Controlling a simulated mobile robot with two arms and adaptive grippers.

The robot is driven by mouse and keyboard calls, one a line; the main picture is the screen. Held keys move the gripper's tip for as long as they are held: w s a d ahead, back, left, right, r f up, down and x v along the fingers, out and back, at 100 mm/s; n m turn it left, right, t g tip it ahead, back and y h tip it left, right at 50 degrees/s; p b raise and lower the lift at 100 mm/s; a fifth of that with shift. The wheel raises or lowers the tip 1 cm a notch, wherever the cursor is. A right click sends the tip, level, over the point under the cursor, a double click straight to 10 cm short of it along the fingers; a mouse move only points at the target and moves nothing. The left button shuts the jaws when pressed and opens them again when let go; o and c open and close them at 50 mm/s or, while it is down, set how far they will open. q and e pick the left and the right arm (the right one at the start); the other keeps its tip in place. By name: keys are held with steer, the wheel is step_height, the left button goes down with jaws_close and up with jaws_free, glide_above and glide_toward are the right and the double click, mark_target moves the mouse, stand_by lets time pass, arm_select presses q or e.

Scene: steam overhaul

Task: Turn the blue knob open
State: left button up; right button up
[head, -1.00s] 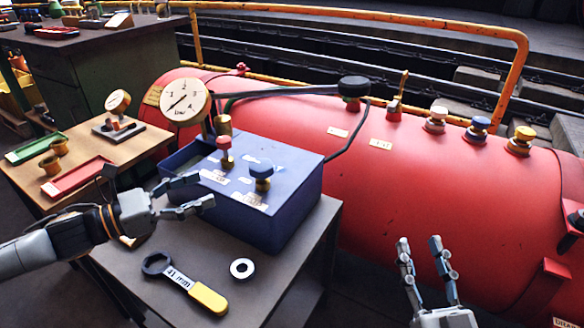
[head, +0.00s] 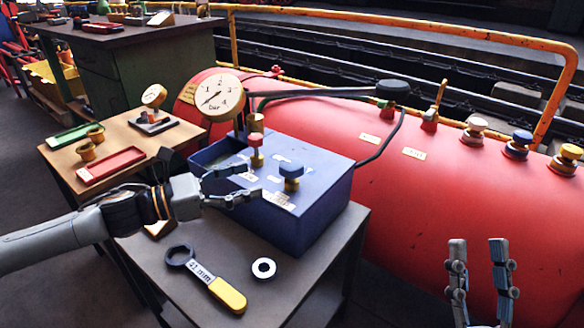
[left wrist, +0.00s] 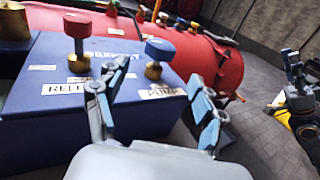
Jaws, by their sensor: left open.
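A blue knob (head: 291,172) on a brass stem stands upright on the blue box. In the left wrist view the blue knob (left wrist: 160,50) is behind a label reading PUMP. A red knob (head: 256,141) stands beside it, by a label starting REL. My right gripper (head: 478,250) is open and empty in front of the tank.
The blue box (head: 310,215) stands on a dark table (head: 200,245) with a wrench (head: 208,280) and a ring (head: 263,268) in front. A pressure gauge (head: 217,95) rises behind the box. A wooden table (head: 120,135) with trays is at left.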

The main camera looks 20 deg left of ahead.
mark_target(283, 165)
arm_select(q)
steer(key=x, duration=0.1)
steer(key=p+x, duration=0.1)
steer(key=x, duration=0.2)
steer(key=shift+w+d+r, duration=0.2)
steer(key=shift+r, duration=0.05)
steer(key=p+x, duration=0.1)
steer(key=x, duration=0.3)
steer(key=shift+f, duration=0.1)
steer(key=shift+x, duration=1)
arm_select(e)
steer(key=w+f+g+h, duration=0.2)
steer(key=w+f+g, duration=0.2)
steer(key=f+g, duration=0.3)
steer(key=shift+d+f, duration=0.15)
steer(key=shift+f, duration=1.3)
arm_select(q)
steer(key=shift+f, duration=0.1)
steer(key=shift+c, duration=0.2)
arm_select(e)
steer(key=shift+w, duration=0.1)
arm_select(q)
steer(key=c, duration=1.1)
